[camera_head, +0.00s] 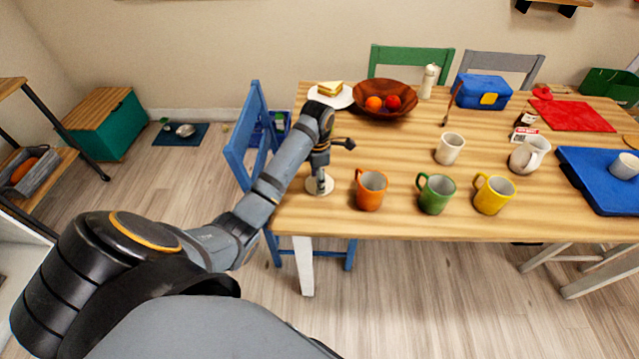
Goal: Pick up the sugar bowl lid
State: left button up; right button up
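A round white disc that looks like the sugar bowl lid (314,188) lies near the left front edge of the wooden table. My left gripper (320,176) reaches in from the left and points down at the disc. Its fingers are at or just above the middle of the disc and cover part of it. They are too small and too hidden to tell whether they are open or shut, or touching it. A white open-topped vessel (449,150), possibly the sugar bowl, stands near the middle of the table. My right gripper is not in view.
Orange (369,195), green (437,197) and yellow (492,198) mugs stand right of the disc. Behind are a fruit bowl (385,112), a sandwich plate (340,101) and a white jug (525,158). A blue tray (590,185) lies right. A blue chair (237,150) stands left.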

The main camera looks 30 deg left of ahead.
aim_at(329, 190)
pick_arm(q)
jog(key=shift+s+f, duration=0.1)
jog(key=shift+s, duration=0.05)
jog(key=c, duration=0.7)
grip_shut()
jog(key=shift+f, duration=0.15)
jog(key=shift+s+f, duration=0.1)
jog(key=r, duration=0.2)
jog(key=shift+w+r, duration=0.2)
jog(key=shift+r, duration=0.2)
jog(key=d+r+p, duration=1)
jog(key=d+p, duration=0.2)
jog(key=d, duration=0.2)
jog(key=shift+s+r, duration=0.25)
jog(key=shift+r, duration=0.05)
